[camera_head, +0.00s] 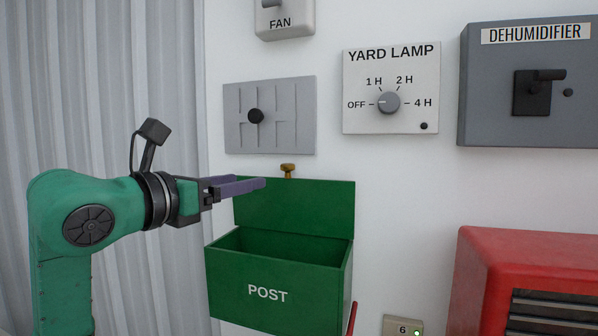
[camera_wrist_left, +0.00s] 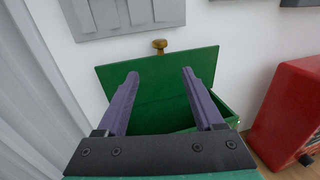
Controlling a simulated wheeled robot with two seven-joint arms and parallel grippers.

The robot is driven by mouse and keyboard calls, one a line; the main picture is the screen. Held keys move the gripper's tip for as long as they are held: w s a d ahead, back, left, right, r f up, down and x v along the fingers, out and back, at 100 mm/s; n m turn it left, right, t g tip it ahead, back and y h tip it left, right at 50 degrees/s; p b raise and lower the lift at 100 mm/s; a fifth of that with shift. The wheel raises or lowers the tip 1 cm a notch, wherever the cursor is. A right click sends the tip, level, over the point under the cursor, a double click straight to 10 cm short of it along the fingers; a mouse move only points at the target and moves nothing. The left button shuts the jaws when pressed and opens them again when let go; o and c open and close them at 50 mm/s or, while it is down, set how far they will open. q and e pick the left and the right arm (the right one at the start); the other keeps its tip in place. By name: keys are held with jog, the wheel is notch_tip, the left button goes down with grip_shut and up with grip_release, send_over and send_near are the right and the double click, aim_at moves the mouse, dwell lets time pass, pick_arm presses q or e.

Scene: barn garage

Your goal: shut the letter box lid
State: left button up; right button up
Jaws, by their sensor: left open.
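The green letter box (camera_head: 268,292), marked POST, is on the white wall. Its green lid (camera_head: 310,207) stands up against the wall behind the open top, with a brass knob (camera_head: 288,170) at its upper edge. My left gripper (camera_head: 262,183) comes in from the left, at the height of the lid's top edge. In the left wrist view, its two purple fingers (camera_wrist_left: 159,74) are spread apart with nothing between them. The lid (camera_wrist_left: 160,88) and the knob (camera_wrist_left: 160,45) show beyond the fingertips. The box's near part is partly hidden by the gripper there. My right gripper is out of view.
The yard lamp dial (camera_head: 388,103) and dehumidifier switch box (camera_head: 525,85) are to the right. A red cabinet (camera_head: 480,262) stands lower right. A grey curtain (camera_head: 100,90) hangs at left.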

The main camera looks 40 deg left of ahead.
aim_at(283, 170)
pick_arm(q)
jog(key=w+p, duration=0.2)
jog(key=w, duration=0.2)
jog(key=w+a+p, duration=0.1)
jog(key=w+p, duration=0.2)
jog(key=w, duration=0.1)
jog(key=w+p, duration=0.3)
jog(key=w, duration=0.1)
jog(key=shift+w+a+r, duration=0.2)
jog(key=shift+r, duration=0.15)
jog(key=shift+s, duration=0.1)
jog(key=shift+c, duration=1.2)
jog(key=shift+f, duration=0.1)
grip_shut()
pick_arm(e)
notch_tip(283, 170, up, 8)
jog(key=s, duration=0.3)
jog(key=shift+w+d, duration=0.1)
